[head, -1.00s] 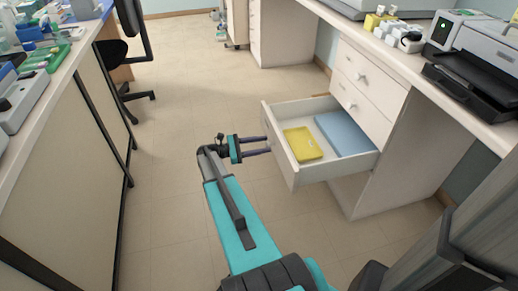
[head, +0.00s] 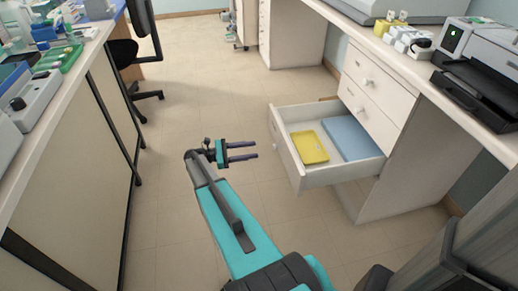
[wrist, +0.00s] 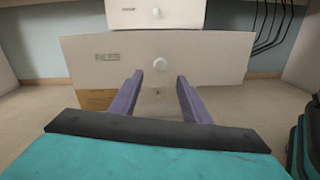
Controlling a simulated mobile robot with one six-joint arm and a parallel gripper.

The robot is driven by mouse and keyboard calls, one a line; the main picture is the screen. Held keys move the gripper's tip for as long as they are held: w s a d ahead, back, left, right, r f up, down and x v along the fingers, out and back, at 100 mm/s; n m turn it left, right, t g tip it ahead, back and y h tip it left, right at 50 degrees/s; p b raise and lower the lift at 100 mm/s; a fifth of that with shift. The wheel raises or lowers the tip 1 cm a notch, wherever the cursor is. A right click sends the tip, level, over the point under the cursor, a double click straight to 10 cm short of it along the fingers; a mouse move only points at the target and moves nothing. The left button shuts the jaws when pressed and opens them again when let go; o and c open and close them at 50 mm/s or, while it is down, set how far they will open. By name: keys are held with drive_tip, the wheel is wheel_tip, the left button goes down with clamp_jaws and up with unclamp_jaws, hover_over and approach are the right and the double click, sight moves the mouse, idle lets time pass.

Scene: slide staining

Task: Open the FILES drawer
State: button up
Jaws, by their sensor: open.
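The FILES drawer (head: 333,176) is the lowest drawer of the white cabinet under the right counter, and it stands pulled well out. A yellow folder or tray (head: 310,147) and a blue folder (head: 352,137) lie inside it.
Two closed drawers (head: 375,95) sit above the FILES drawer. A printer (head: 487,75) stands on the right counter. A long bench (head: 60,130) runs along the left, with a black chair (head: 140,50) beyond it. The floor between is clear.

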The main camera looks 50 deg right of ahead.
drive_tip(key=shift+v, duration=2.6)
drive_tip(key=shift+w, duration=0.1)
